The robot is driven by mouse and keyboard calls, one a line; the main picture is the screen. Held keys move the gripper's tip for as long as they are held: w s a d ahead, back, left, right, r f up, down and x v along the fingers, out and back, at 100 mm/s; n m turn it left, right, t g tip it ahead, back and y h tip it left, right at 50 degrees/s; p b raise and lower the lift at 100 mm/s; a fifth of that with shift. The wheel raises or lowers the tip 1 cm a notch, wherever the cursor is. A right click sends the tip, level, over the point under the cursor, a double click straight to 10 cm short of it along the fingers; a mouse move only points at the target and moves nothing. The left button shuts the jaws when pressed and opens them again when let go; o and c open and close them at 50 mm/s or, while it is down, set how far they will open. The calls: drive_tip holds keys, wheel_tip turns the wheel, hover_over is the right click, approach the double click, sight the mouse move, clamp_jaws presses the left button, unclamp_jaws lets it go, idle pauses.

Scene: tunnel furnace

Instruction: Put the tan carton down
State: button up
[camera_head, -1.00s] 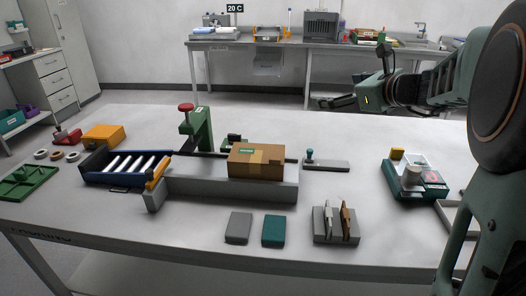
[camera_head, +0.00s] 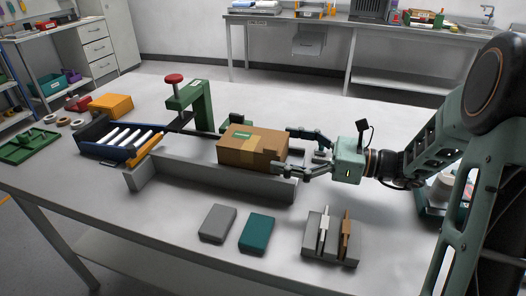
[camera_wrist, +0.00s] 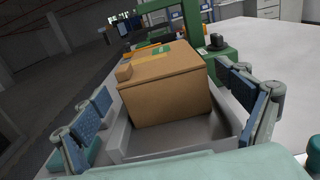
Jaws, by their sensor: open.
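The tan carton (camera_head: 246,149) has a green label on top and sits upright on the grey channel (camera_head: 205,177) in the middle of the table. My gripper (camera_head: 296,152) is open at the carton's right end. In the head view one finger is on the far side and one on the near side, close to the carton's right end. In the wrist view the carton (camera_wrist: 166,85) stands ahead between the two spread fingers, with a visible gap to each. It rests inside the grey channel (camera_wrist: 178,151). The carton's far end is hidden in the wrist view.
A green press with a red knob (camera_head: 188,95) stands behind the channel. A blue roller tray (camera_head: 113,136) lies at its left end. Grey (camera_head: 217,223) and teal (camera_head: 257,233) blocks and a grey holder (camera_head: 331,238) stand in front. Open table lies behind the carton.

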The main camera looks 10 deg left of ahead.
sight(254, 144)
drive_tip(key=shift+a+f, duration=0.25)
drive_tip(key=shift+a, duration=0.2)
drive_tip(key=a, duration=0.3)
drive_tip(key=w+a+b, duration=0.1)
drive_tip(key=a, duration=0.2)
drive_tip(key=shift+w+a+b, duration=0.1)
drive_tip(key=shift+a+b, duration=0.1)
drive_tip(key=shift+b, duration=0.1)
drive_tip(key=c, duration=1.3)
